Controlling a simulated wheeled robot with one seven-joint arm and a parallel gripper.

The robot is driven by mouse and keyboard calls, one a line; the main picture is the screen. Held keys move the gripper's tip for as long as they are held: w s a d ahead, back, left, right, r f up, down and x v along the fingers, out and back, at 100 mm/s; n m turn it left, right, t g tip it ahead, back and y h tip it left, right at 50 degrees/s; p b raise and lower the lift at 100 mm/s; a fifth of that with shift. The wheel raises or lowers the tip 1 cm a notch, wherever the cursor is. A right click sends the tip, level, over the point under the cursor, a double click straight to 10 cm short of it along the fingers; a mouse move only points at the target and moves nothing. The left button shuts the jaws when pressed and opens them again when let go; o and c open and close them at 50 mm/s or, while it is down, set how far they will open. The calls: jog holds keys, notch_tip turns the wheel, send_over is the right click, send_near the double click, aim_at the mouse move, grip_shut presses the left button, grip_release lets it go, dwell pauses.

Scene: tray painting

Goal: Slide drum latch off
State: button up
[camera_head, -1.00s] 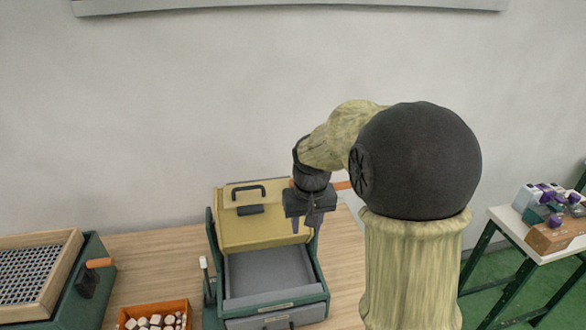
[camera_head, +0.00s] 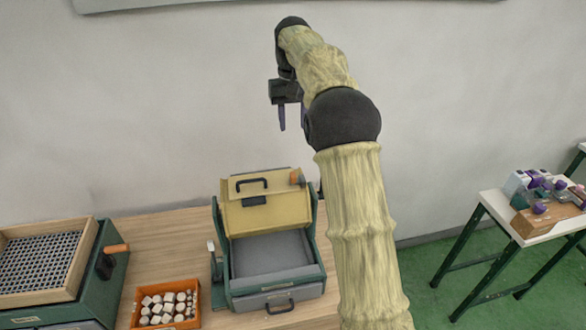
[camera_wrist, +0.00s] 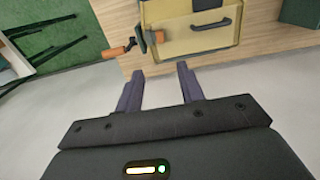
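The yellow drum panel (camera_head: 270,214) tops a green box on the wooden table, with a black arched handle (camera_head: 251,183) and a dark block (camera_head: 254,201) on it. An orange piece (camera_head: 297,178) sits at its upper right corner. In the wrist view the panel (camera_wrist: 185,42) shows beyond my fingers, with an orange-handled crank (camera_wrist: 114,51) and an orange piece (camera_wrist: 154,37) at its left. I cannot tell which piece is the latch. My gripper (camera_head: 291,122) is high above and behind the box. Its fingers (camera_wrist: 158,78) are apart and empty.
The box has a grey tray (camera_head: 270,255) and a drawer in front. An orange bin (camera_head: 165,305) of pale pieces and a green mesh-topped station (camera_head: 105,270) stand left. A white side table (camera_head: 520,215) with purple-topped items stands right.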

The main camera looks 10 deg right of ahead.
aim_at(293, 174)
jog(key=shift+f, duration=0.2)
notch_tip(293, 174, down, 17)
jog(key=p, duration=0.3)
jog(key=shift+p, duration=0.35)
jog(key=shift+c, duration=0.5)
grip_shut()
